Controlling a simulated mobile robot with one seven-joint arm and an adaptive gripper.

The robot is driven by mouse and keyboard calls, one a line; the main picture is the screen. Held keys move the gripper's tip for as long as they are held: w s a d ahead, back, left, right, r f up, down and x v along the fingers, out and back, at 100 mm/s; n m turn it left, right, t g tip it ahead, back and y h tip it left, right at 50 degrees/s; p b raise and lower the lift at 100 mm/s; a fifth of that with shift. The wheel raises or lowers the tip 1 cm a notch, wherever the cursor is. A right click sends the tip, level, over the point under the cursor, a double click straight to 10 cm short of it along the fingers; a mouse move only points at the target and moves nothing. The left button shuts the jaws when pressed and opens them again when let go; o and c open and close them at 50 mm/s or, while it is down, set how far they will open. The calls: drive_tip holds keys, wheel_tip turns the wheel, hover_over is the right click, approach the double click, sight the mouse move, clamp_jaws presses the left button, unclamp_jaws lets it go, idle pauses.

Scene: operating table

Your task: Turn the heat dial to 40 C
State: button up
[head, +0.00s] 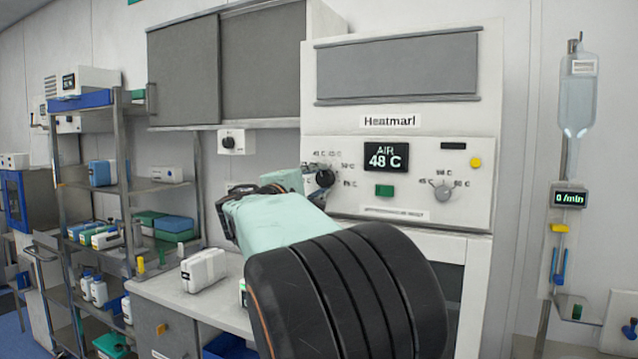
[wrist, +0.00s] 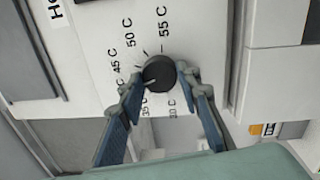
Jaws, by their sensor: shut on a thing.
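The heat dial (head: 325,178) is a black round knob on the white cabinet's control panel. In the wrist view the dial (wrist: 158,72) has 30, 35, 45, 50 and 55 C printed around it; the 40 C label cannot be made out. A pale mark on its face points toward the lower left there. My gripper (wrist: 161,84) is shut on the dial, one finger on each side. In the head view my pale green wrist reaches the panel and hides part of the dial's scale. The display (head: 385,157) reads AIR 48 C.
A green button (head: 384,190), a grey dial (head: 443,192) and a yellow button (head: 476,162) sit to the right on the same panel. A counter with a white box (head: 203,270) and a loaded shelf rack stand left. An infusion bag (head: 578,95) hangs far right.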

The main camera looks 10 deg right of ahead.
idle(0.5)
drive_tip(key=o, duration=1.2)
drive_tip(key=shift+c, duration=0.2)
drive_tip(key=shift+s+a, duration=0.1)
drive_tip(key=v, duration=1.1)
drive_tip(key=shift+s+a, duration=0.2)
drive_tip(key=shift+s, duration=0.15)
